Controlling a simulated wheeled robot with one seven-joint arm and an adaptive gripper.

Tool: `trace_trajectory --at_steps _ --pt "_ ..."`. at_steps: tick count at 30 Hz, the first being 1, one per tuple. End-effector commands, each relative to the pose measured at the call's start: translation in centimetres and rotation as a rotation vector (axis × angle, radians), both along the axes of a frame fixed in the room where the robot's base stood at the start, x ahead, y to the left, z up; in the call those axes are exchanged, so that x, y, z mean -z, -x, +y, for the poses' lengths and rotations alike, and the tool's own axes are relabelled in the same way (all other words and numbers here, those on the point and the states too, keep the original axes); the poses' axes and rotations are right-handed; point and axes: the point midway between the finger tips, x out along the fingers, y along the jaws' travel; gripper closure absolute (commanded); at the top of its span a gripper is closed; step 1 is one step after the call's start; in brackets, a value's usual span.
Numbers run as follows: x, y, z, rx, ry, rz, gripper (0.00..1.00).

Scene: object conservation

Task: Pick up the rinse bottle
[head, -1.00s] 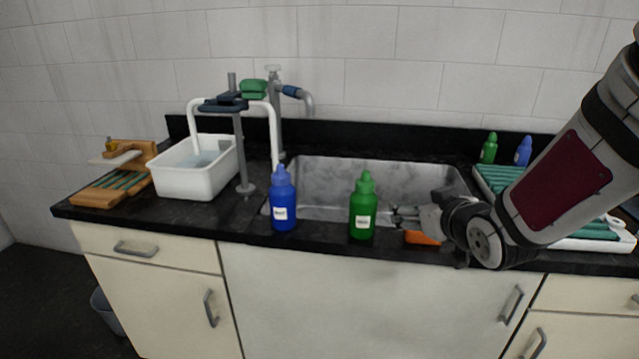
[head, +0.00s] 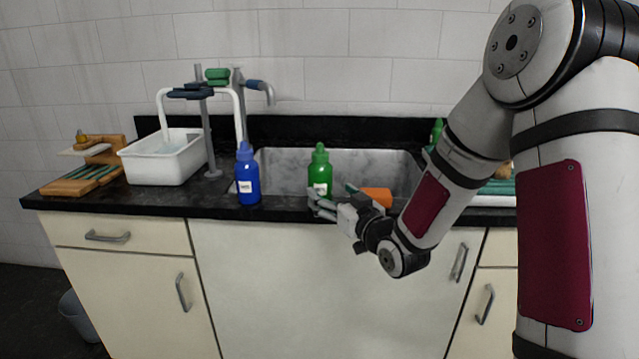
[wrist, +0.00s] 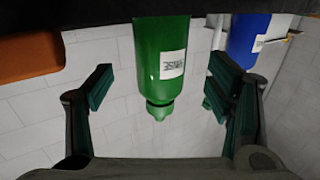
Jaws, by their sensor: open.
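A green bottle (head: 319,170) with a white label stands upright at the front edge of the sink. A blue bottle (head: 247,176) with a white label stands to its left. The label print is too small to read surely. My gripper (head: 330,195) is open at the green bottle's lower right in the head view. In the wrist view, which is upside down, the green bottle (wrist: 161,62) lies between and beyond the open fingers (wrist: 158,88). The blue bottle (wrist: 247,40) is outside the right finger. I cannot tell whether any finger touches the green bottle.
An orange object (head: 377,196) lies just right of my gripper; it also shows in the wrist view (wrist: 30,55). The metal sink (head: 285,165) is behind the bottles. A white tub (head: 160,160) and a wooden stand (head: 75,180) are at the left.

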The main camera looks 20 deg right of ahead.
Motion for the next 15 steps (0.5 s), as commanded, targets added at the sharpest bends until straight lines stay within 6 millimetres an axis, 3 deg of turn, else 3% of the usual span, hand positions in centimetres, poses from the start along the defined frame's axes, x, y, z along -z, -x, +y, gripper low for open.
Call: trace_trajectory --at_steps 8,15 --pt "-0.1 -2.0 0.6 -0.002 0.0 0.0 0.26" --pt "-0.3 -5.3 1.4 -0.002 0.0 -0.001 0.26"
